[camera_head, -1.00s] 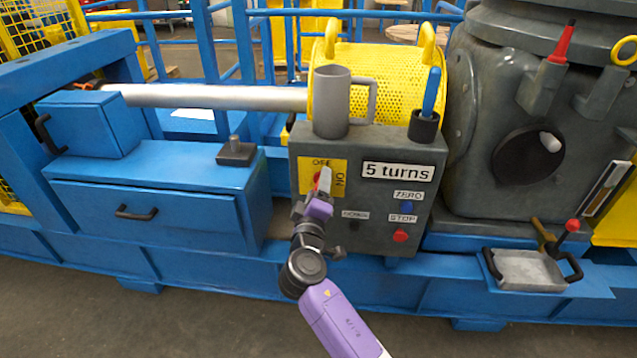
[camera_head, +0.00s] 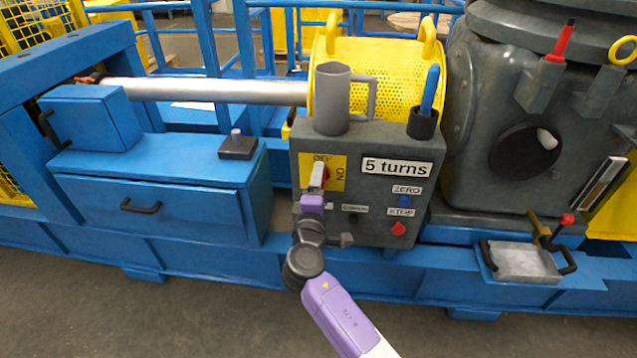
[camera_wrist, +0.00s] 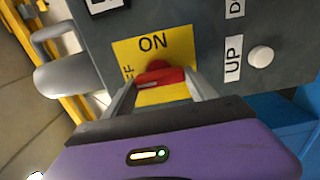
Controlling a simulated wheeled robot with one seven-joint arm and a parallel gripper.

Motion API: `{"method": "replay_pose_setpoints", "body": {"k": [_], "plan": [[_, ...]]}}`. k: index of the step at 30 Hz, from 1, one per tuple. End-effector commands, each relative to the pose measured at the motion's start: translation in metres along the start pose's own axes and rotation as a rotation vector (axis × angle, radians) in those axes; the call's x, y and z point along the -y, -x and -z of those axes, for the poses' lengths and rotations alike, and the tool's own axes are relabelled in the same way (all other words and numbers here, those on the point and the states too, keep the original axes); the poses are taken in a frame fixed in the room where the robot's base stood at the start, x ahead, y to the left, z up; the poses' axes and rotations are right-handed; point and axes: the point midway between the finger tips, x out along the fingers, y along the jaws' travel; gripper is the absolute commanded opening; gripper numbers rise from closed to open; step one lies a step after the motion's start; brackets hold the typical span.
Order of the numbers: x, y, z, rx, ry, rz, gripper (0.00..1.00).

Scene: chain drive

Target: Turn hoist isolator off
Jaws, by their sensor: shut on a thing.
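The hoist isolator is a red rotary handle (camera_wrist: 160,78) on a yellow plate (camera_head: 337,175) marked OFF and ON, on the front of a dark grey control box (camera_head: 376,226). In the wrist view the plate shows ON at the top and part of OFF at the left. My gripper (camera_wrist: 162,92) is shut on the red handle, with one finger at each side of it. In the head view my gripper (camera_head: 318,184) covers most of the handle, and the handle's exact angle is hard to tell there.
A grey mug (camera_head: 331,105) and a dark cup with a blue-handled tool (camera_head: 429,95) stand on the box. The box front carries a blue ZERO button (camera_head: 404,201) and a red STOP button (camera_head: 398,229). A metal tray (camera_head: 524,262) lies at right.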

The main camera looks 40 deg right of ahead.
Motion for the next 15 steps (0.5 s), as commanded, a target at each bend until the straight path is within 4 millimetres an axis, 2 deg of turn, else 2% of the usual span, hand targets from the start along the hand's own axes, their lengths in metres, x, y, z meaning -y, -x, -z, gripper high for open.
{"method": "replay_pose_setpoints", "body": {"k": [7,8,9,11,15], "plan": [[0.0016,0.001,0.0006,-0.002,0.005,0.001,0.25],[0.0016,0.001,0.0007,-0.002,0.005,0.001,0.69],[0.0016,0.0009,0.0006,-0.002,0.005,0.001,0.77],[0.0014,0.0008,0.0005,-0.002,0.004,0.001,0.87],[0.0009,0.0005,0.0004,-0.001,0.003,0.001,0.87]]}}
